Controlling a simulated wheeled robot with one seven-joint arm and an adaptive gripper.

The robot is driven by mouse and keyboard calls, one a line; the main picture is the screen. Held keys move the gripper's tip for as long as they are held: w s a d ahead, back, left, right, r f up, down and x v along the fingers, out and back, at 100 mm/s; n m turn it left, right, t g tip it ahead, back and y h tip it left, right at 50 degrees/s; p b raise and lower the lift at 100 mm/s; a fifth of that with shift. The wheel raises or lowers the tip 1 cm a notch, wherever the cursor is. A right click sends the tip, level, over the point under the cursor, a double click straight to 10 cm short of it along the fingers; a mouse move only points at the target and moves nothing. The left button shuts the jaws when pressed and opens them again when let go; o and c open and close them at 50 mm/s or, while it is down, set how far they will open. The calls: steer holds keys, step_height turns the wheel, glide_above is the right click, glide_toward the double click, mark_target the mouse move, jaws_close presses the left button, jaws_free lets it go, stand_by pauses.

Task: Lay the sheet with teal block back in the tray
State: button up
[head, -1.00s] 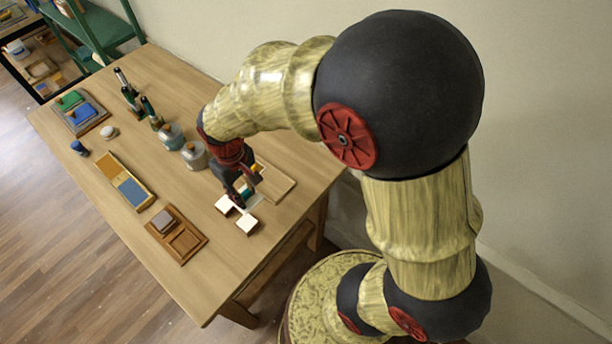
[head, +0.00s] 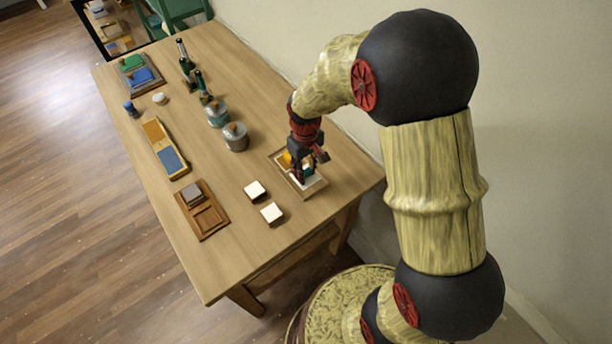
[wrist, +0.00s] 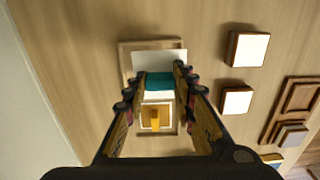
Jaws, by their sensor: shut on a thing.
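My gripper (head: 303,176) is shut on the teal block (wrist: 158,82), which shows between the fingertips in the wrist view. The white sheet (wrist: 160,60) spreads out flat from the block. Both are over the shallow wooden tray (head: 321,186), whose rim also shows in the wrist view (wrist: 123,62). In the wrist view the sheet covers the tray's upper part and reaches near its right side. I cannot tell whether the sheet touches the tray floor. A yellow-orange piece (wrist: 155,117) on a pale square lies in the tray's other part.
Two white-topped blocks (head: 255,191) (head: 271,213) stand beside the tray. A brown compartment tray (head: 209,218) and an orange-and-blue tray (head: 155,133) lie to the left. Lidded jars (head: 236,139) and bottles (head: 187,66) stand behind. Bare tabletop surrounds the tray.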

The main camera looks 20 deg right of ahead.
mark_target(306, 170)
steer(key=w+f, duration=0.2)
steer(key=shift+d+f, duration=0.3)
steer(key=shift+d, duration=0.1)
step_height(306, 170, down, 3)
steer(key=shift+w+f+b, duration=0.15)
steer(key=shift+b, duration=0.45)
steer(key=o, duration=1)
